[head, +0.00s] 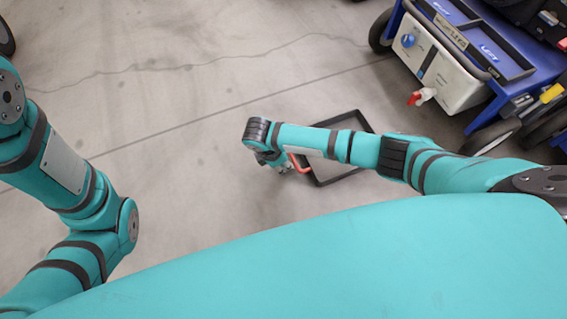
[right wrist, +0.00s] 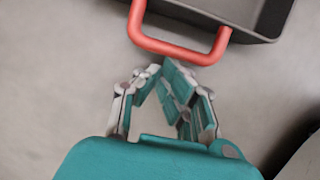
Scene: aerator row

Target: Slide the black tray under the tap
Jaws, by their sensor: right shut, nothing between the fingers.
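The black tray (head: 342,178) lies on the floor, partly hidden behind my right arm in the head view. Its red handle (head: 299,163) points left, towards my right gripper (head: 277,160). In the right wrist view the tray's near edge (right wrist: 262,39) is at the top right, and the red handle (right wrist: 178,49) loops down towards the fingertips. My right gripper (right wrist: 160,72) is shut and empty, its tips close to the handle's bar; I cannot tell whether they touch it. My left gripper is out of frame.
The cart's wheel (head: 490,137) stands on the floor near the tap. The concrete floor (head: 190,110) left of the tray is clear.

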